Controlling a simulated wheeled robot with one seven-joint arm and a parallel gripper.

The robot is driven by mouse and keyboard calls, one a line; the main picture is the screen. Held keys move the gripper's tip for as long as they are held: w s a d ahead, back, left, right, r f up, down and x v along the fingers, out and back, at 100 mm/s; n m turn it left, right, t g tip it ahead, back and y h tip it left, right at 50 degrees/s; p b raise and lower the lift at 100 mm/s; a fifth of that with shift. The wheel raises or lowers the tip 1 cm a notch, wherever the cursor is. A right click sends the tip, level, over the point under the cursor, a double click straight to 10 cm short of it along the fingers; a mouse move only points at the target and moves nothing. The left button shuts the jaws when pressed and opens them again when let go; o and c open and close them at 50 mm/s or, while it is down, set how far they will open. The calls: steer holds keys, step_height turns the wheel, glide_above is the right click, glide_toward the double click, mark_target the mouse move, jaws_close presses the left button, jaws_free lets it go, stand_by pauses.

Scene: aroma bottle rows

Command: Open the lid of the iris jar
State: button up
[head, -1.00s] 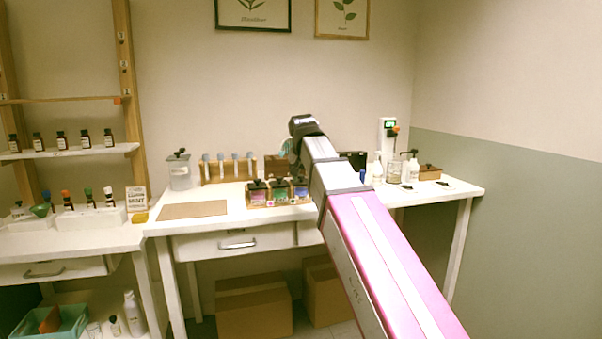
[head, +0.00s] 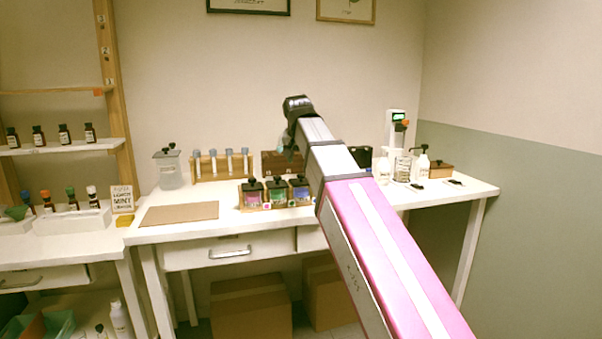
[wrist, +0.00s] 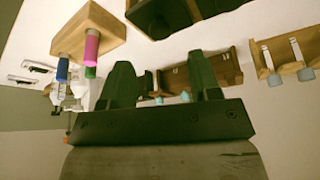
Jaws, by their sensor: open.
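Three small square jars with black knobbed lids stand in a row on the bench in the head view: a left jar with pink-purple contents (head: 252,196), a middle green one (head: 277,194) and a right bluish-purple one (head: 300,191). The labels are too small to read, so I cannot tell which is the iris jar. All three lids look seated. My gripper (wrist: 164,82) is open and empty in the wrist view, with two dark fingers apart. In the head view its end hangs above and behind the jars, partly hidden by my arm.
The white bench holds a brown mat (head: 180,213), a clear lidded canister (head: 168,168), a rack of tubes (head: 222,167), a wooden box (head: 270,163) and pump bottles (head: 422,164) at right. In the wrist view, a wooden block (wrist: 88,30) with coloured pegs lies left of the fingers.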

mark_target(301, 175)
steer(key=shift+x, duration=3.2)
